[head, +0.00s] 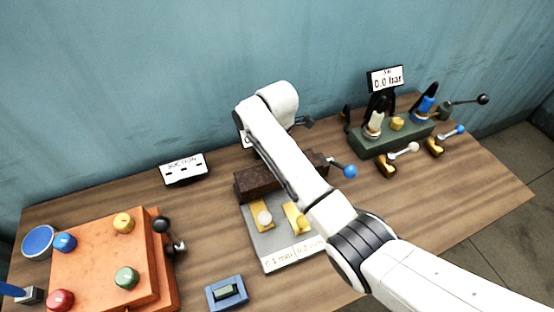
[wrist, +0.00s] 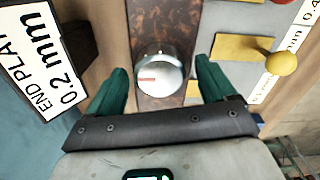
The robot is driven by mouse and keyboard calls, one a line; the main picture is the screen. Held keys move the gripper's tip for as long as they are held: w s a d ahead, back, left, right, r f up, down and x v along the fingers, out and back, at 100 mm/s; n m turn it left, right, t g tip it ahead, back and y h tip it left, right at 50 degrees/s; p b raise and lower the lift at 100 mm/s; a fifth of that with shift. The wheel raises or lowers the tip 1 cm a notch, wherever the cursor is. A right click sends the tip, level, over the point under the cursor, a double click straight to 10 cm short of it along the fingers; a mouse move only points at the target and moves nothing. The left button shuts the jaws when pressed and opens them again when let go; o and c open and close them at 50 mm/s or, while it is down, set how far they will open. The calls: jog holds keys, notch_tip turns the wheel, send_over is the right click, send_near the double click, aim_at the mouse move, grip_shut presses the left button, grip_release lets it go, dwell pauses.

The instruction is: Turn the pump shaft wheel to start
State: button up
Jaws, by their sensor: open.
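A brown, rusty-looking block (wrist: 150,22) carries a round silver knob with a red mark, which looks like the shaft wheel (wrist: 158,85). The block (head: 258,182) also shows in the head view, but my arm hides the knob there. My gripper (wrist: 160,72) is open, with one green finger on each side of the knob. A gap shows between the knob and each finger.
An end play display reading 0.2 mm (wrist: 45,60) stands close on the left. Yellow tabs with round knobs (head: 263,215) lie on a grey plate (head: 275,258). An orange box (head: 100,265) is at left, a green valve block (head: 405,135) at right, beside a 0.0 bar display (head: 386,79).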

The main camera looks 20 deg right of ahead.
notch_tip(320, 180, up, 8)
jog(key=shift+d+r, duration=0.1)
jog(key=shift+d, duration=0.05)
notch_tip(320, 180, up, 3)
jog(key=shift+w+f, duration=0.15)
jog(key=shift+f, duration=0.05)
dwell(0.6)
jog(key=shift+s+f, duration=0.1)
jog(key=shift+s, duration=0.1)
